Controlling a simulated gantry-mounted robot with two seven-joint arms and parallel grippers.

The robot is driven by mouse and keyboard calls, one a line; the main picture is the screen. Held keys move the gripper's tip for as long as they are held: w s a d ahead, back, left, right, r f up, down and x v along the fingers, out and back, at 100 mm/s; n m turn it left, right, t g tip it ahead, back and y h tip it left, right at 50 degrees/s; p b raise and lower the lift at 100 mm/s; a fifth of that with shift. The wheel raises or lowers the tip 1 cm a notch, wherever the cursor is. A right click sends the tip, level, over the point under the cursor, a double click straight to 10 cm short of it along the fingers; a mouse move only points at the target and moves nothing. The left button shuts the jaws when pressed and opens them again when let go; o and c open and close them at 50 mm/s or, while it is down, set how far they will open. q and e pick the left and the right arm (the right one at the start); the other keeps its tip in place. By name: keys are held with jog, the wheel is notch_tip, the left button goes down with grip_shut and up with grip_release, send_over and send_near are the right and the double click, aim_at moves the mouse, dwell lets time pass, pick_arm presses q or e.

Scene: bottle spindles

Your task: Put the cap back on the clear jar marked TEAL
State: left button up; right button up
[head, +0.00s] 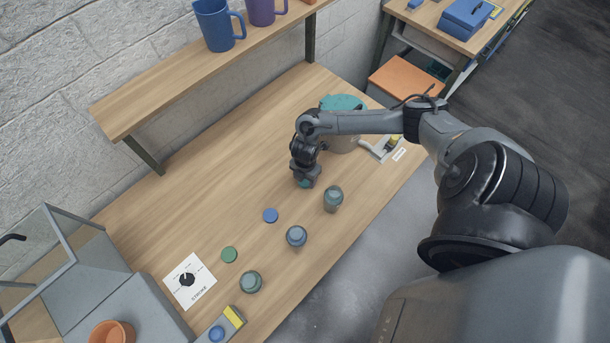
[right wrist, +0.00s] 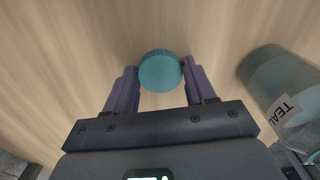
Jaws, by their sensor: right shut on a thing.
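My right gripper (head: 305,180) is low over the table and shut on a teal cap (head: 304,183). In the right wrist view the round teal cap (right wrist: 160,71) sits between the two fingers of the gripper (right wrist: 160,85), over bare wood. My left gripper is not in view.
Two more jars stand toward the front, one bluish (head: 296,236) and one greenish (head: 251,281). A blue cap (head: 270,215) and a green cap (head: 229,254) lie on the table (head: 190,215). A teal-topped bin (head: 343,104) stands behind my right arm. A shelf (head: 180,85) overhangs the back.

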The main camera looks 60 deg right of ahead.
jog(key=shift+c, duration=0.7)
jog(key=shift+r, duration=0.1)
jog(key=shift+r, duration=0.45)
jog(key=r, duration=0.3)
jog(key=shift+s+d+r, duration=0.25)
jog(key=shift+s, duration=0.15)
jog(key=s+d+r, duration=0.4)
jog(key=s+r, duration=0.2)
jog(key=s, duration=0.3)
jog(key=shift+s+r+p, duration=0.2)
jog(key=shift+s+p, duration=0.2)
jog(key=shift+p, duration=0.05)
